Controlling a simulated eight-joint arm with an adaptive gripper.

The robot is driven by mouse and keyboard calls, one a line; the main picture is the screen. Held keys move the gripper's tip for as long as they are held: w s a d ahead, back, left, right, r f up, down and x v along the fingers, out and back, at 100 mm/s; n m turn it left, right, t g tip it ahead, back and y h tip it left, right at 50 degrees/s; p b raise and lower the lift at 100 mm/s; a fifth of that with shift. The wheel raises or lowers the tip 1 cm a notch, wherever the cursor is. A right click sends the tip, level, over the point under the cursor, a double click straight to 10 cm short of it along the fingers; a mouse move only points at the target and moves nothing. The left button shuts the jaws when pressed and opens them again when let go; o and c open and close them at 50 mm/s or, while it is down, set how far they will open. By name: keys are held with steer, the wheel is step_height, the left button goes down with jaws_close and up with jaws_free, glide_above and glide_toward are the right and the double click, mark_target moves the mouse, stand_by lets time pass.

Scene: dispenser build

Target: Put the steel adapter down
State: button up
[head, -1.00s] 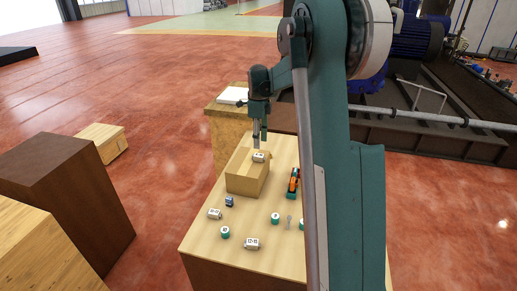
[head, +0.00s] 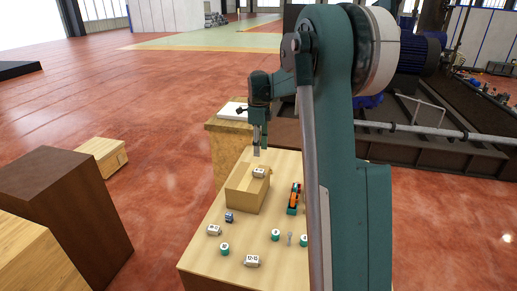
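A small pale grey metal-looking piece with dark spots, which looks like the steel adapter (head: 259,173), lies on top of the light wooden block (head: 240,197), near its far end. My gripper (head: 256,153) hangs straight down just above it, with a small visible gap between fingertips and piece. The gripper appears empty. The fingers are too small to tell whether they are open or shut. Two similar pale pieces lie on the table, one at left (head: 213,230) and one in front (head: 252,261).
The wooden table (head: 200,262) also holds a small blue part (head: 229,217), several teal round parts (head: 275,235), a thin grey part (head: 289,239) and an orange-and-teal item (head: 294,199). My arm hides the table's right side. A brown box (head: 65,205) stands left.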

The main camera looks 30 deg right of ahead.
steer(key=s+a+r+n+t, duration=0.2)
steer(key=s+a+r+n, duration=0.35)
steer(key=s+a, duration=0.35)
steer(key=s+a+r+n+t, duration=0.1)
steer(key=s+a+r+n, duration=0.4)
steer(key=s+a+n, duration=0.3)
steer(key=s+a+f+n+t, duration=0.1)
steer(key=s+a+n, duration=0.3)
steer(key=s, duration=0.4)
steer(key=s+a+f+n+t, duration=0.1)
steer(key=s+a+f+n, duration=0.2)
steer(key=s, duration=0.5)
steer(key=s+a+f+n+t, duration=0.2)
steer(key=s+a+n, duration=0.3)
steer(key=s, duration=0.3)
steer(key=shift+s+a+f+n, duration=0.4)
steer(key=shift+n, duration=0.35)
steer(key=shift+o, duration=0.5)
steer(key=shift+w, duration=0.1)
